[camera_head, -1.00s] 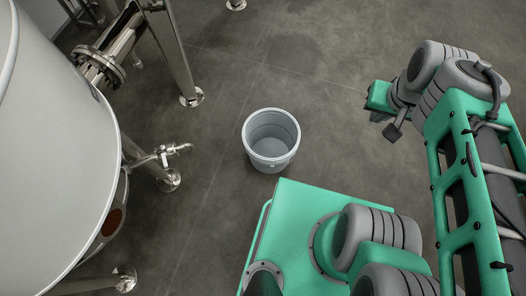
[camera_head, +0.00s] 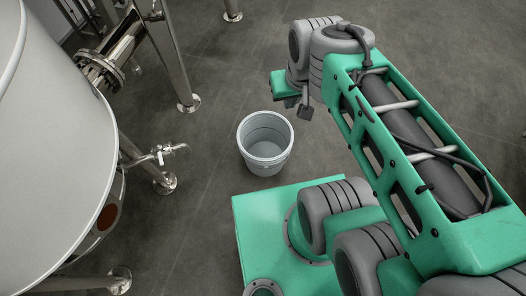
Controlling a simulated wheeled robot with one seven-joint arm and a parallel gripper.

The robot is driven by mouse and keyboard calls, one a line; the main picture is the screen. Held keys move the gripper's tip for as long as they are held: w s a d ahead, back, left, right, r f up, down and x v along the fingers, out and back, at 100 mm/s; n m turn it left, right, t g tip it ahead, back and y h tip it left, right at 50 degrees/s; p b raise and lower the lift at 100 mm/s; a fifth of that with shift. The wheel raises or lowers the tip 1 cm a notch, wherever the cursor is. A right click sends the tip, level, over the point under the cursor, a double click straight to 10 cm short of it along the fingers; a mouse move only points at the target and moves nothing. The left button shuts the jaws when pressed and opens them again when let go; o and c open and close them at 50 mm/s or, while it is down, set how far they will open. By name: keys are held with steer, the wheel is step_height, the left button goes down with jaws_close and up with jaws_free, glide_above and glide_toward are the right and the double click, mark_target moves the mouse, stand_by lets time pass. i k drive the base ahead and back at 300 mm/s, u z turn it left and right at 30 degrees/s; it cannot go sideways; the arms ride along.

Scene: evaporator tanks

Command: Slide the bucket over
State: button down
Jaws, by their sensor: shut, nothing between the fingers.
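A light grey, empty bucket (camera_head: 265,164) stands upright on the floor near the middle of the view, just beyond the front edge of my green base. My gripper (camera_head: 300,108) hangs at the end of my green arm, above and to the right of the bucket in the picture. It is shut with nothing in it and appears apart from the bucket. Its fingertips are small and partly hidden by the wrist, so its exact height over the floor is hard to tell.
A large pale tank (camera_head: 50,130) on steel legs fills the left side. A steel tap (camera_head: 172,151) sticks out from it towards the bucket, with a leg foot (camera_head: 165,183) below. Another leg (camera_head: 175,65) stands behind. The grey floor (camera_head: 225,70) beyond the bucket is clear.

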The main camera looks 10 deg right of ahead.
mark_target(265, 139)
steer(key=u, duration=2.9)
steer(key=k, duration=1.2)
steer(key=z, duration=1.5)
steer(key=i, duration=1)
steer(key=z, duration=0.05)
